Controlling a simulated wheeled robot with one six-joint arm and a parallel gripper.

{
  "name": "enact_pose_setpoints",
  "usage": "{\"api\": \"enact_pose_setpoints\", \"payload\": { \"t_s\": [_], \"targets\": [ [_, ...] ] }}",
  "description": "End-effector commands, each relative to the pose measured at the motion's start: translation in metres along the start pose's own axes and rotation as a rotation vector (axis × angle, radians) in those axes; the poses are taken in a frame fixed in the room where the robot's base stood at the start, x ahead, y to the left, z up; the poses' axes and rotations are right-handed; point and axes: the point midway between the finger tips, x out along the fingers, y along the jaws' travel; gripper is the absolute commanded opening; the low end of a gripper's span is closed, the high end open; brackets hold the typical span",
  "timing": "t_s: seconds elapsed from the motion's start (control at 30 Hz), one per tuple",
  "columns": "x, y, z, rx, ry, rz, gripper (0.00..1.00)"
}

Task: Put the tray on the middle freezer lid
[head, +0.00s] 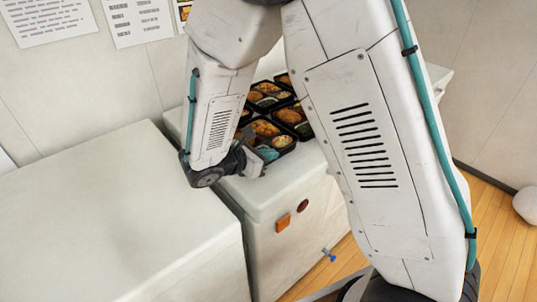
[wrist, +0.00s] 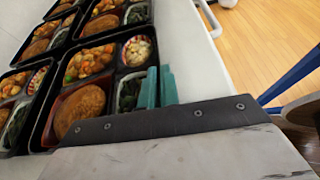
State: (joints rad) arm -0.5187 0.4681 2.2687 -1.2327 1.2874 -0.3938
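Several black bento trays with food lie close together on a white freezer lid. The nearest tray (wrist: 118,72), with a cutlet, orange vegetables and dark greens, also shows in the head view (head: 287,147), partly behind my arm. My gripper (wrist: 158,87) has its two teal fingers close together on either side of this tray's right rim; they look shut on it. In the head view my gripper (head: 267,154) is low at the tray's near edge. The tray seems level with its neighbours. Another white freezer lid (head: 80,215) on the left is bare. I cannot tell which freezer is the middle one.
The freezer under the trays (head: 290,235) has an orange tag and a dark round fitting on its front. A narrow gap parts the two freezers. Other trays (wrist: 125,12) lie right beside the held one. Wooden floor lies to the right. The wall bears paper notices.

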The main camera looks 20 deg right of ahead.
Motion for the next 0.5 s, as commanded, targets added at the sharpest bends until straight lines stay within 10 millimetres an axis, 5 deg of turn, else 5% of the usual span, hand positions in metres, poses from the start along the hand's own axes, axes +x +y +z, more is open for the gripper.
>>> {"api": "enact_pose_setpoints", "payload": {
  "t_s": [0.13,0.23,0.5],
  "targets": [
    [0.0007,0.0,-0.0021,0.0,-0.001,0.0,0.0],
    [0.0007,-0.0001,-0.0023,0.0,0.0,0.0,0.25],
    [0.0007,-0.0002,-0.0018,0.0,0.0,0.0,0.25]
  ]
}}
